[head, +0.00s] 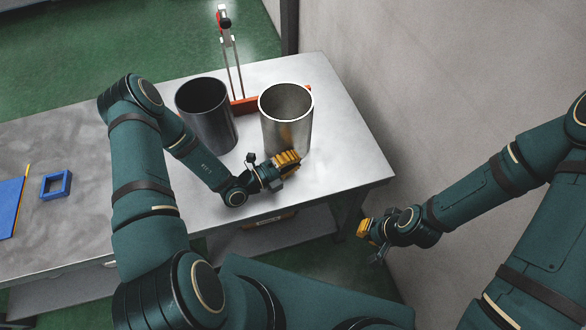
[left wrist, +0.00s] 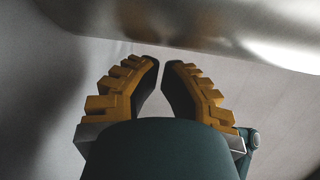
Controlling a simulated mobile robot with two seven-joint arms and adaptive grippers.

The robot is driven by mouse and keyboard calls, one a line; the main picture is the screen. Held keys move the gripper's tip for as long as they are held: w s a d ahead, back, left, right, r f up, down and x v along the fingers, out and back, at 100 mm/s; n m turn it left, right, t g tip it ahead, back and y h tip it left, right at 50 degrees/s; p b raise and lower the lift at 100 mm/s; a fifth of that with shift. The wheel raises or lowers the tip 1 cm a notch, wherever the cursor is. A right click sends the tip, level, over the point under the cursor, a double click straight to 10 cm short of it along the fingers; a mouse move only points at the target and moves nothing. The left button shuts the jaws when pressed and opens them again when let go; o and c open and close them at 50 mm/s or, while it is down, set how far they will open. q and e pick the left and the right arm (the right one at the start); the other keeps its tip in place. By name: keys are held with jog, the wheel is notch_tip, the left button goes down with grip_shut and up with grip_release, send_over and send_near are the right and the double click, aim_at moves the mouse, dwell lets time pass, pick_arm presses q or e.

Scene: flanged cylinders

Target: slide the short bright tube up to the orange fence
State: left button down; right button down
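The short bright tube (head: 286,128) stands upright on the metal table, right of a dark tube (head: 207,118). The orange fence (head: 243,106) runs along the table behind both tubes, partly hidden by the bright one. The gap between the bright tube's far side and the fence is hidden. My left gripper (head: 290,161) is low at the near side of the bright tube; contact is unclear. In the left wrist view its fingers (left wrist: 160,66) are together at the tips with nothing between them, and the bright tube (left wrist: 260,25) curves across the top. My right gripper (head: 368,236) hangs beyond the table's near right edge, fingers unclear.
A red-and-grey upright stand (head: 231,55) rises behind the fence. A blue square frame (head: 56,185) and a blue flat panel (head: 10,205) lie at the table's left. A wall (head: 440,70) borders the right. The table's right corner is bare.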

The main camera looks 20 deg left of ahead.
aim_at(286, 109)
pick_arm(q)
jog(key=shift+w+a, duration=0.1)
jog(key=shift+w, duration=0.1)
jog(key=w+a, duration=0.1)
jog(key=w, duration=0.1)
jog(key=w+a+b, duration=0.1)
jog(key=w+a, duration=0.1)
jog(key=w, duration=0.1)
jog(key=w+a+b, duration=0.1)
jog(key=w+a, duration=0.1)
jog(key=w, duration=0.1)
jog(key=shift+a+f, duration=0.1)
jog(key=shift+a, duration=0.1)
jog(key=shift+w+a, duration=0.3)
jog(key=shift+w, duration=0.05)
jog(key=shift+s+d, duration=0.1)
